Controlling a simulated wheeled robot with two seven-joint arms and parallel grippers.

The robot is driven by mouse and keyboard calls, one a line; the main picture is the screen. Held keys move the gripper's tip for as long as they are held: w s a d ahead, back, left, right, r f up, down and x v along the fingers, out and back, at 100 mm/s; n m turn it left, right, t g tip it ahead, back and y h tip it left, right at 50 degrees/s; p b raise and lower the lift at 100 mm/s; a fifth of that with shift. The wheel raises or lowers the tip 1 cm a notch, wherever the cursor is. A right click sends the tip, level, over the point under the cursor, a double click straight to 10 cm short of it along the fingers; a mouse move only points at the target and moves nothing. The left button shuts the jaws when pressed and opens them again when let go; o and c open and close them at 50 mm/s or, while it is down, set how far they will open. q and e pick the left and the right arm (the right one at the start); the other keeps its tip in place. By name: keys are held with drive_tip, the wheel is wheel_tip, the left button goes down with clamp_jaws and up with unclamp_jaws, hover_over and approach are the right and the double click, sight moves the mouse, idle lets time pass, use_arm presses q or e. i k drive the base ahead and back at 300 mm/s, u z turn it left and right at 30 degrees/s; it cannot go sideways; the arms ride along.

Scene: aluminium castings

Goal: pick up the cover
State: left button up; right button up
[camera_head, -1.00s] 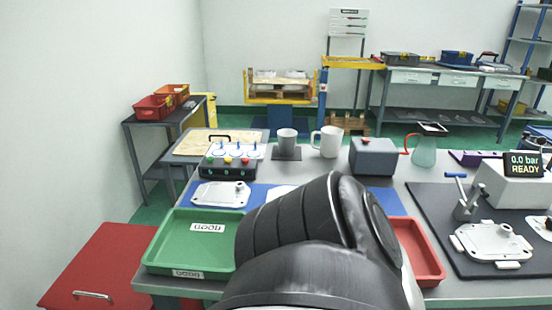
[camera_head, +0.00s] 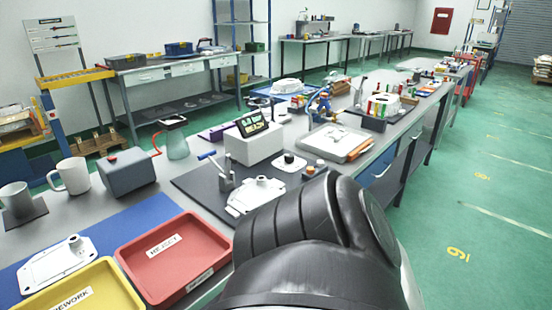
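A pale grey cast cover (camera_head: 45,270) lies flat on the blue mat (camera_head: 125,232) at the lower left, just behind the yellow tray. A second similar casting (camera_head: 258,194) sits on the dark mat (camera_head: 205,180), in front of the grey test box (camera_head: 255,146); its near side is partly hidden by my arm. I cannot tell from the picture which casting is meant by the cover. A black arm link of mine fills the lower middle. Neither of my grippers shows in the head view.
A red REJECT tray (camera_head: 190,278) and a yellow REWORK tray (camera_head: 112,290) stand at the front edge. A grey box (camera_head: 128,172), mugs (camera_head: 70,176) and a flask (camera_head: 177,143) stand behind. A tray with a casting (camera_head: 330,147) is further right. Green floor is open at right.

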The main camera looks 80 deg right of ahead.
sight(258, 192)
drive_tip(key=z, duration=2.75)
